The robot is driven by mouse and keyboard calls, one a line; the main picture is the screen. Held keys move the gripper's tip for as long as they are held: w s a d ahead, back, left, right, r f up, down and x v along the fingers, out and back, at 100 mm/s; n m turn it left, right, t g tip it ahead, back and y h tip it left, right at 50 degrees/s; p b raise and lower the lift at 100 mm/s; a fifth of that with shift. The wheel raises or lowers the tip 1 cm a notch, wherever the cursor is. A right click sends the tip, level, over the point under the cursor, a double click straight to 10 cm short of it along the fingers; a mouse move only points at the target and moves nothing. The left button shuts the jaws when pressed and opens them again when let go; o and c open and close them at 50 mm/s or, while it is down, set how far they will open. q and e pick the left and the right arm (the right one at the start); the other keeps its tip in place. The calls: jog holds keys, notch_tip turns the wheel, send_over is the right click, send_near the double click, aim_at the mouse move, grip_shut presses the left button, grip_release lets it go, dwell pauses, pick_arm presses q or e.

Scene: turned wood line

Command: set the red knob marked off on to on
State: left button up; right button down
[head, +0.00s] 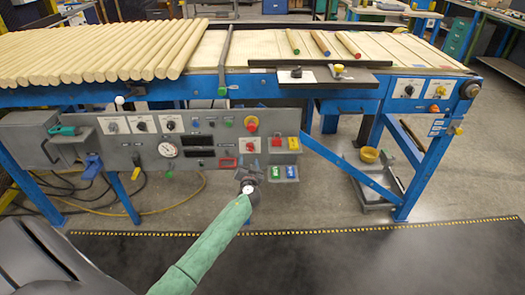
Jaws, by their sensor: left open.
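A small red knob (249,146) sits on a white plate on the grey control panel, below the red and yellow stop button. I take it to be the off/on knob, but its lettering and pointer direction are too small to read. My left gripper (247,183) is just below the panel's lower edge, under the knob and apart from it. The gripper looks dark and small, seen from behind, and is open with nothing visible in it. My right gripper is not in view.
The stop button (251,124) is directly above the knob. A red block (276,142) and a yellow block (293,143) are to its right. A box with green and blue rockers (283,172) hangs right of my gripper. A gauge (168,149) and black knobs are further left.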

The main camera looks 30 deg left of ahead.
aim_at(250, 150)
pick_arm(q)
jog(key=shift+n, duration=0.5)
jog(key=x, duration=0.3)
jog(key=p+x, duration=0.1)
jog(key=x, duration=0.2)
jog(key=shift+w+d+r, duration=0.1)
jog(key=shift+w+d, duration=0.2)
jog(key=shift+x, duration=0.8)
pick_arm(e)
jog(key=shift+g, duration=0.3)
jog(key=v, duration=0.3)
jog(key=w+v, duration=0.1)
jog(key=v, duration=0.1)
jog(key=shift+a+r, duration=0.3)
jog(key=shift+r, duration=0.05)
pick_arm(q)
jog(key=c, duration=1)
